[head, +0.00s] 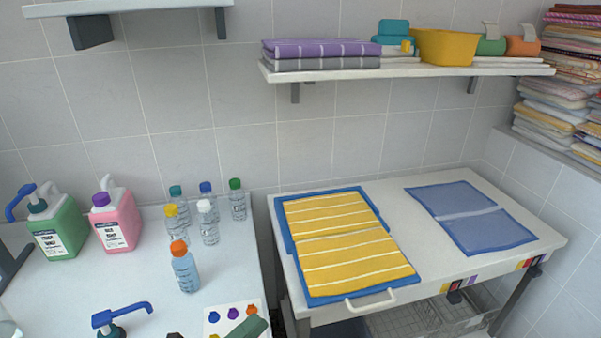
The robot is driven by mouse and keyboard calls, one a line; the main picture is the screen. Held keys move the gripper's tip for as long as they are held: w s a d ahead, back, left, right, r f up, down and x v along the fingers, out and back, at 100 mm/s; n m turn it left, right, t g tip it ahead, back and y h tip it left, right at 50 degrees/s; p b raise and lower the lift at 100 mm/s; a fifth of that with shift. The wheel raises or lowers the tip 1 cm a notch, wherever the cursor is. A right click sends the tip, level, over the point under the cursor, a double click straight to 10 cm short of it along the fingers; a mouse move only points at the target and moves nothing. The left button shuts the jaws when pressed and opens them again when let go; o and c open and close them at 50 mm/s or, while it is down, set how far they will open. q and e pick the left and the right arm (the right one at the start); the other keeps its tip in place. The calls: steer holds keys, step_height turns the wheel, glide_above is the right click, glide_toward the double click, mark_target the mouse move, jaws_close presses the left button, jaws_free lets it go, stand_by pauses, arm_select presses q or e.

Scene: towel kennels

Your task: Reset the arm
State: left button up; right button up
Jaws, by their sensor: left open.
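A dark grey, slanted piece at the left edge of the head view looks like my left gripper (12,264). It is mostly cut off by the frame, so its fingers do not show clearly. It is beside the green jug, above the left counter, and nothing is seen held in it. It is open. My right gripper is not in view.
The left counter holds a green jug (57,228), a pink jug (115,222), several small bottles and an orange-capped bottle (185,272). A blue pump (118,318) stands in front. Shelves overhang the back.

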arm_select(q)
steer(key=s+a+f+n+y, duration=0.35)
steer(key=f+n+y, duration=0.3)
steer(key=n, duration=0.35)
steer(key=s+a+f+n+y, duration=0.3)
steer(key=a+f+n+y, duration=0.15)
steer(key=f+n, duration=0.4)
steer(key=s+a+f+n+g+y, duration=0.2)
steer(key=s+f+n, duration=0.3)
steer(key=s, duration=0.3)
steer(key=s+a+f+n+g+y+p, duration=0.1)
steer(key=s+f+n+g, duration=0.2)
steer(key=s+f+n, duration=0.3)
steer(key=shift+s+a+y, duration=0.35)
steer(key=shift+s+y, duration=0.05)
steer(key=shift+s, duration=0.45)
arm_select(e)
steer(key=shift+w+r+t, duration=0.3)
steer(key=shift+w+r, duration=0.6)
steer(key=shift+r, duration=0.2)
arm_select(q)
steer(key=shift+f, duration=0.1)
